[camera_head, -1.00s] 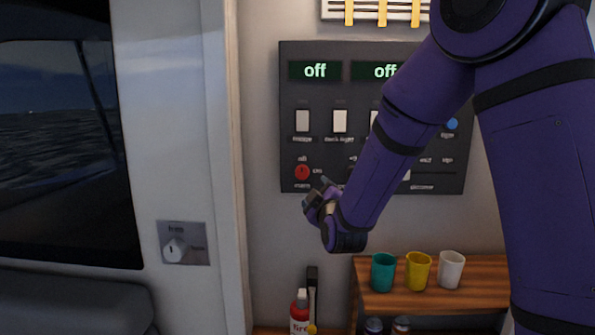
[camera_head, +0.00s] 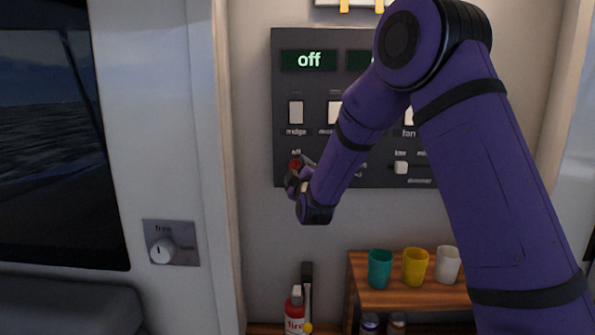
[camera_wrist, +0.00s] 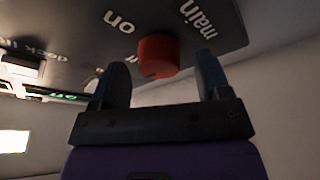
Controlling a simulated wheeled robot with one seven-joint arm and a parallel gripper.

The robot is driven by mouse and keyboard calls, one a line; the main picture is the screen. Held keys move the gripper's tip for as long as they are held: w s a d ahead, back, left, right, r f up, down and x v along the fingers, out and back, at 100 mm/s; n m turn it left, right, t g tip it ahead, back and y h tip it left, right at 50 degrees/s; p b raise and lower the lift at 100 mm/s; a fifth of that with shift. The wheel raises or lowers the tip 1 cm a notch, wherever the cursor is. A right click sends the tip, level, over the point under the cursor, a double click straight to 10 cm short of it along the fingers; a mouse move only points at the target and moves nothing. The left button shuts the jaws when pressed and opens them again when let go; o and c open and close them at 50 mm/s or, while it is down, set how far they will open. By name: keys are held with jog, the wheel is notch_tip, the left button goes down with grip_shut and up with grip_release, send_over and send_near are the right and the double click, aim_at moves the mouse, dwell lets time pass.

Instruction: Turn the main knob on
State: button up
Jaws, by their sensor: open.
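The main knob is a red round knob (camera_head: 295,164) at the lower left of the dark panel (camera_head: 283,110). In the wrist view the red knob (camera_wrist: 158,56) stands out from the panel, near the words "main" and "on". My gripper (camera_head: 297,177) is just in front of and slightly below the knob, partly covering it in the head view. In the wrist view my gripper (camera_wrist: 161,66) is open, with one dark finger on each side of the knob's near end. I cannot tell whether either finger touches it. A display (camera_head: 309,60) reads "off".
White switches (camera_head: 296,112) and a slider (camera_head: 401,168) share the panel; my arm hides part of it. Below stand teal (camera_head: 380,268), yellow (camera_head: 415,267) and white cups (camera_head: 447,265) on a wooden shelf (camera_head: 400,299). A red extinguisher (camera_head: 295,315) stands lower left.

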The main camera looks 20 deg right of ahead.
jog(key=shift+w+d+r, duration=0.1)
jog(key=shift+w, duration=0.45)
jog(key=c, duration=0.9)
